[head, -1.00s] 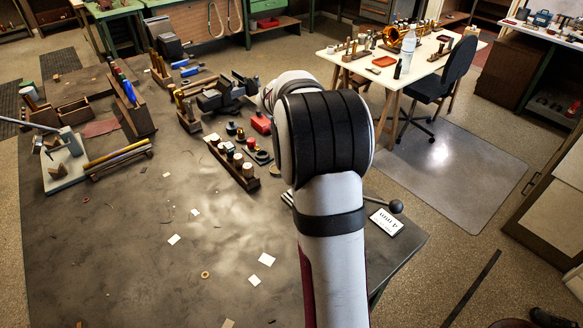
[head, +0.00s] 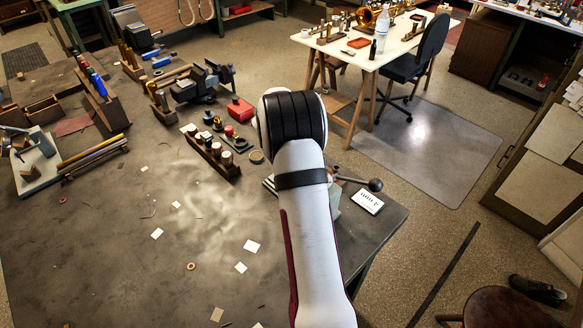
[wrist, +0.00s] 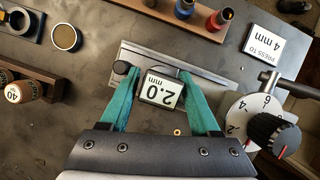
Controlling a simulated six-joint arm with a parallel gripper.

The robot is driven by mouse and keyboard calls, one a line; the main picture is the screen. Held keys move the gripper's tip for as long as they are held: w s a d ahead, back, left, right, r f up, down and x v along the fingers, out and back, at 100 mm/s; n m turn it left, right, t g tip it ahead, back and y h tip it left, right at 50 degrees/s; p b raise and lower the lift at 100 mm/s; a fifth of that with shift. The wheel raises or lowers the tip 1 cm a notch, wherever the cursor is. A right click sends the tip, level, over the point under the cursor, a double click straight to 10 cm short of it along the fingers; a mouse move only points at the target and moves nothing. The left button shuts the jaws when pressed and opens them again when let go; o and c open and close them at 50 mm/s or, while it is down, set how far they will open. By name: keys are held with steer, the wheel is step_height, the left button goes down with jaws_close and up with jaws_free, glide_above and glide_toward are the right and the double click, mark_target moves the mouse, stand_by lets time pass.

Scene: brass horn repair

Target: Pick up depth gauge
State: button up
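The depth gauge (wrist: 161,91) shows in the wrist view as a small boxy body with a white "2.0 mm" readout, upside down in the picture. A long grey metal bar (wrist: 218,77) runs behind it, with a black knob at its left. My gripper (wrist: 160,75) has two teal fingers, one on each side of the readout body. The tips lie very close to its sides; I cannot tell whether they touch it. In the head view my own arm hides the gauge and gripper.
Right in the wrist view are a dial with a red-and-black knob (wrist: 271,137) and a "PRESS TO 4 mm" card (wrist: 264,43). A wooden rack (wrist: 40,82) of labelled pieces stands left, with a round brown-topped pot (wrist: 66,37) near it. The bench's front middle (head: 130,270) is mostly clear.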

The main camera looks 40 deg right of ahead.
jaws_close()
